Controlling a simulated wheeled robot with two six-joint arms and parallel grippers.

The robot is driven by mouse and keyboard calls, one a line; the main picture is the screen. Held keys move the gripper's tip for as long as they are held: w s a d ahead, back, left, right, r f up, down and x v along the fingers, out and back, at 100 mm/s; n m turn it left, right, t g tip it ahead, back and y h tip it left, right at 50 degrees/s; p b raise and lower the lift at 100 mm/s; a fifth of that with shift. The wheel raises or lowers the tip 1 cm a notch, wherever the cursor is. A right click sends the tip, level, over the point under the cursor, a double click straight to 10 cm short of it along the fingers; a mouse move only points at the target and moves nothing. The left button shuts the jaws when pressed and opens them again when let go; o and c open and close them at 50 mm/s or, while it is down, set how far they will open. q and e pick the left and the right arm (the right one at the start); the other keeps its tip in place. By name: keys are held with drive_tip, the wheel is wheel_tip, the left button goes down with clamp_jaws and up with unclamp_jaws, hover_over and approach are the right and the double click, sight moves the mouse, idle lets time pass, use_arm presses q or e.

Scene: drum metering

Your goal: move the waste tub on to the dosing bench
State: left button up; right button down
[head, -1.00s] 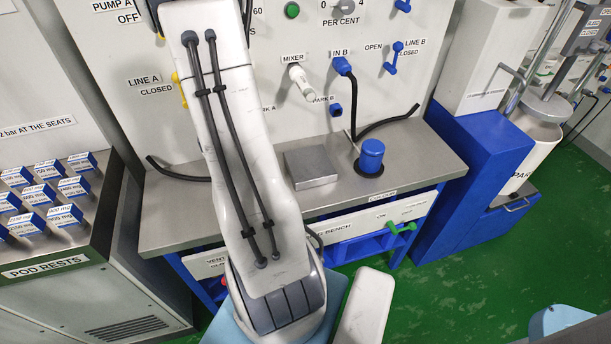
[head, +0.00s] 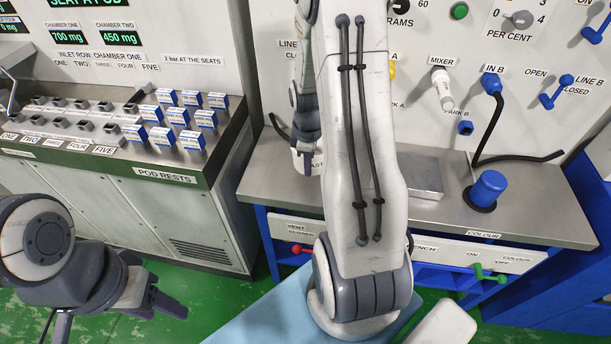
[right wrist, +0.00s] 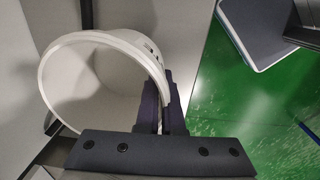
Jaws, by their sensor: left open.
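The white waste tub (head: 309,164), its label partly readable, shows just left of my right arm in the head view, at the left part of the dosing bench (head: 535,205). In the right wrist view the tub (right wrist: 95,60) is open-topped and looks empty. My right gripper (right wrist: 165,105) is shut on its wall at the rim; it also shows above the tub in the head view (head: 306,140). I cannot tell whether the tub's base touches the bench top. My left gripper (head: 160,298) is open and empty at the lower left, in front of the cabinet.
The bench top carries a grey metal plate (head: 420,178) and a blue capped cylinder (head: 488,188) with a black hose behind. The pod rests cabinet (head: 150,175) with blue-and-white boxes stands left. The panel with knobs rises behind the bench. Green floor is clear between.

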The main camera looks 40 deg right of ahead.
sight(305, 185)
drive_tip(key=shift+w+a+f, duration=0.2)
drive_tip(key=shift+w+a, duration=0.05)
drive_tip(key=shift+a, duration=0.05)
drive_tip(key=shift+f, duration=2.05)
drive_tip(key=shift+f, duration=0.1)
drive_tip(key=c, duration=1.1)
unclamp_jaws()
drive_tip(key=shift+o, duration=0.2)
drive_tip(key=shift+f, duration=0.1)
wheel_tip(305, 185, up, 12)
drive_tip(key=shift+s+a+r, duration=0.2)
drive_tip(key=shift+s+a, duration=0.1)
